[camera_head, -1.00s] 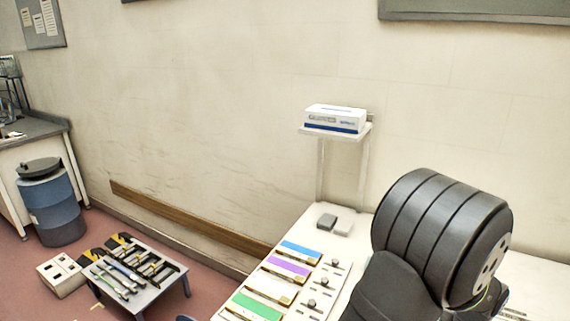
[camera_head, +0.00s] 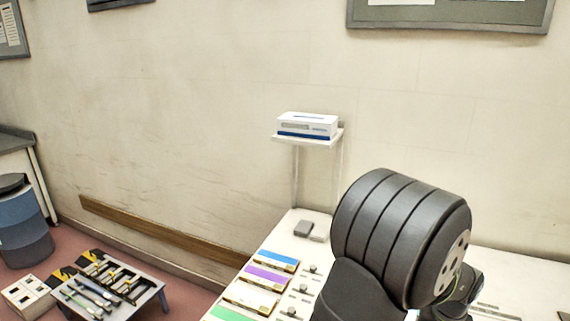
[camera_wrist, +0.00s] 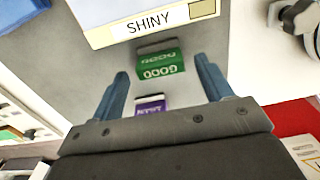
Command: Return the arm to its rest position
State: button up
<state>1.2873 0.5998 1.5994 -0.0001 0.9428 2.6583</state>
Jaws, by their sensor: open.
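My arm (camera_head: 400,240) stands bent over the right part of the white bench in the head view, its dark, ribbed joint large in front. The gripper end is not visible there. In the wrist view my gripper (camera_wrist: 161,66) has its two blue-grey fingers spread apart, with nothing held between them. A green block (camera_wrist: 160,64) with upside-down lettering reading GOOD appears between the fingertips. A purple block (camera_wrist: 150,107) shows nearer the gripper's base. I cannot tell how far below the fingers they are.
A sign reading SHINY (camera_wrist: 158,22) is ahead of the fingers. The bench (camera_head: 262,262) carries blue, purple and green-marked trays and several knobs. A shelf with a white-blue box (camera_head: 307,125) stands behind. A low tool table (camera_head: 150,287) and blue bin (camera_head: 22,228) are left.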

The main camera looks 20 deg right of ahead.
notch_tip(320, 180, down, 4)
jog(key=shift+r, duration=0.15)
jog(key=r, duration=0.3)
jog(key=s+r, duration=0.1)
jog(key=r, duration=0.1)
jog(key=shift+r, duration=0.2)
jog(key=s+a+r+n, duration=0.2)
jog(key=s+r+n, duration=0.1)
jog(key=s+n, duration=0.5)
jog(key=s+a+r+n, duration=0.2)
jog(key=s+n, duration=0.6)
jog(key=n, duration=0.5)
jog(key=shift+s+a+r+n, duration=0.15)
jog(key=shift+a+r+n, duration=0.2)
jog(key=shift+r, duration=0.25)
jog(key=o, duration=0.6)
